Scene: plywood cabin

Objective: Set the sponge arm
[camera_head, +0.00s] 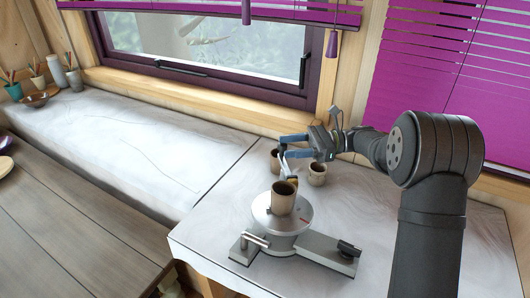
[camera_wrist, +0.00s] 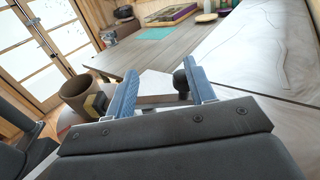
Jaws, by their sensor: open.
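A round grey turntable (camera_head: 262,216) stands on a metal base on the pale bench, with a brown cup (camera_head: 283,198) upright on it. The cup also shows at the left of the wrist view (camera_wrist: 76,92). A small yellow and dark sponge piece (camera_wrist: 97,103) is close beside the cup; it is partly hidden behind the cup in the head view. My gripper (camera_head: 282,148) is open above and behind the turntable, its blue fingers apart. In the wrist view, a black ball knob (camera_wrist: 181,79) shows between the fingers (camera_wrist: 162,70), nearer the right one. Contact cannot be told.
Two more brown cups (camera_head: 317,173) (camera_head: 275,161) stand behind the turntable, close under my gripper. The base carries a metal bar (camera_head: 255,240) and a black knob (camera_head: 348,248). The white bench top (camera_head: 130,135) at left is mostly clear. A wooden table (camera_head: 60,225) lies front left.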

